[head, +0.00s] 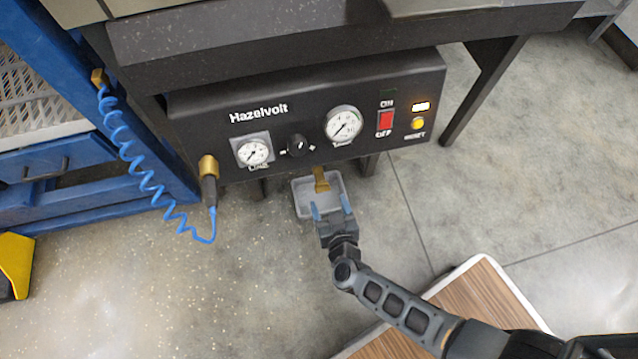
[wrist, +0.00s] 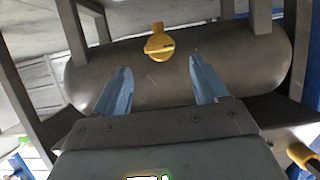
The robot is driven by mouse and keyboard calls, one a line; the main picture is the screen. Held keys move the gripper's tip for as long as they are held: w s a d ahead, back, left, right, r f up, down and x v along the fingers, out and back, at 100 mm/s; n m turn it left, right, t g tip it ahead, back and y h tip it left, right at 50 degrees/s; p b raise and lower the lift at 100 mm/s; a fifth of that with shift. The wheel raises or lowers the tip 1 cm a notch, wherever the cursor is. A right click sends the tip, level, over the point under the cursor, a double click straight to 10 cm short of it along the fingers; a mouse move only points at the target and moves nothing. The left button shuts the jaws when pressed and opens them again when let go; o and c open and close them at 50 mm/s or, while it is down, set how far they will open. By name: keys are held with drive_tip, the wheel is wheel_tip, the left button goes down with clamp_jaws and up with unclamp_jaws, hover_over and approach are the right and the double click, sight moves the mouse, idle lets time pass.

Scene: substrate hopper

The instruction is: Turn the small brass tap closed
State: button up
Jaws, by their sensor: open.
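The small brass tap (head: 320,180) hangs below the black panel in the head view.
The Hazelvolt panel (head: 300,125) carries two gauges, a black knob (head: 298,146) and a red switch (head: 386,120). A grey tray (head: 301,196) lies below the tap. A coiled blue hose (head: 135,160) hangs at left, beside a blue rack. Dark legs frame the tank; floor at right is clear.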

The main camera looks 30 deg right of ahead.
sight(323, 188)
drive_tip(key=b+x, duration=0.3)
drive_tip(key=x, duration=0.3)
drive_tip(key=shift+w+f+b, duration=0.2)
drive_tip(key=shift+f+b, duration=0.1)
drive_tip(key=shift+b, duration=0.1)
drive_tip(key=shift+w+d+f+b, duration=0.15)
drive_tip(key=shift+w+d+b, duration=0.15)
drive_tip(key=shift+w, duration=0.4)
drive_tip(key=c, duration=1)
drive_tip(key=shift+o, duration=0.2)
